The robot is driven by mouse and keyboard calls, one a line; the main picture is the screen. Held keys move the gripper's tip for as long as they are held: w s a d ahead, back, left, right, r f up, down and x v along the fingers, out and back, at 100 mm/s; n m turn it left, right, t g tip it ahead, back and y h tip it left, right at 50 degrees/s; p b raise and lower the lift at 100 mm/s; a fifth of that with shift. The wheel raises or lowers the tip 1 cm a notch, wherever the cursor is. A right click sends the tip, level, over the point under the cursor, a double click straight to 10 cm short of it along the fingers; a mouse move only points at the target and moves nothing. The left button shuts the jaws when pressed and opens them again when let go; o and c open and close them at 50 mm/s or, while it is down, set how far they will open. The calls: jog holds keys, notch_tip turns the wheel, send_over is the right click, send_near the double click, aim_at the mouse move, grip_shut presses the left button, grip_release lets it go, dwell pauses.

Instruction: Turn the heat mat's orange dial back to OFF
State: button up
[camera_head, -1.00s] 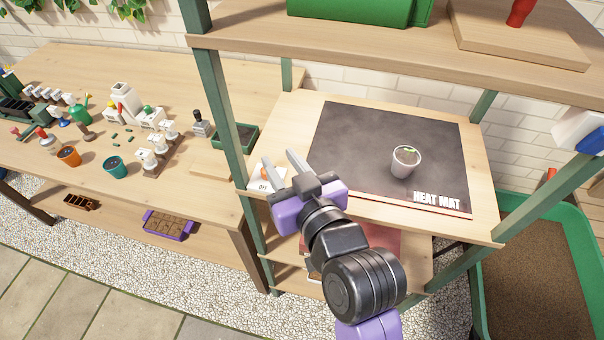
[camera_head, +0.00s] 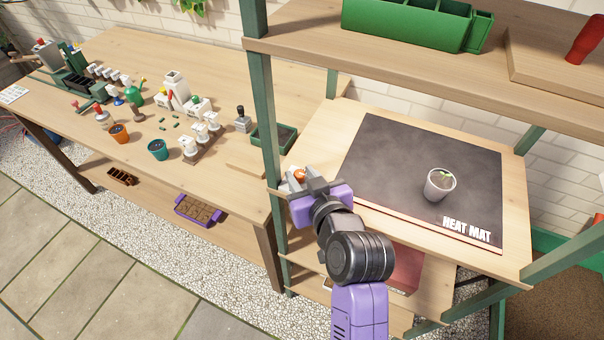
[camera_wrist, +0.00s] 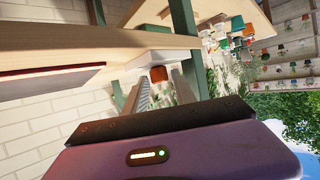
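The orange dial (camera_head: 299,175) is on a small white control box at the left front corner of the heat mat's shelf. In the wrist view the orange dial (camera_wrist: 158,74) stands out from the white box (camera_wrist: 167,56). My gripper (camera_head: 302,178) is at the box, with its fingers open on either side of the dial. In the wrist view a gap shows between the fingers and the dial; I cannot tell whether either touches. The dial's pointer and markings are not readable. The dark heat mat (camera_head: 405,165) lies on the shelf.
A pale pot with a seedling (camera_head: 440,184) stands on the mat. A green shelf post (camera_head: 268,130) rises close to the left of my gripper. An upper shelf (camera_head: 420,60) holds a green planter (camera_head: 405,22). The bench (camera_head: 215,90) at left carries pots and tools.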

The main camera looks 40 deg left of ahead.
jog(key=shift+a, duration=0.1)
grip_shut()
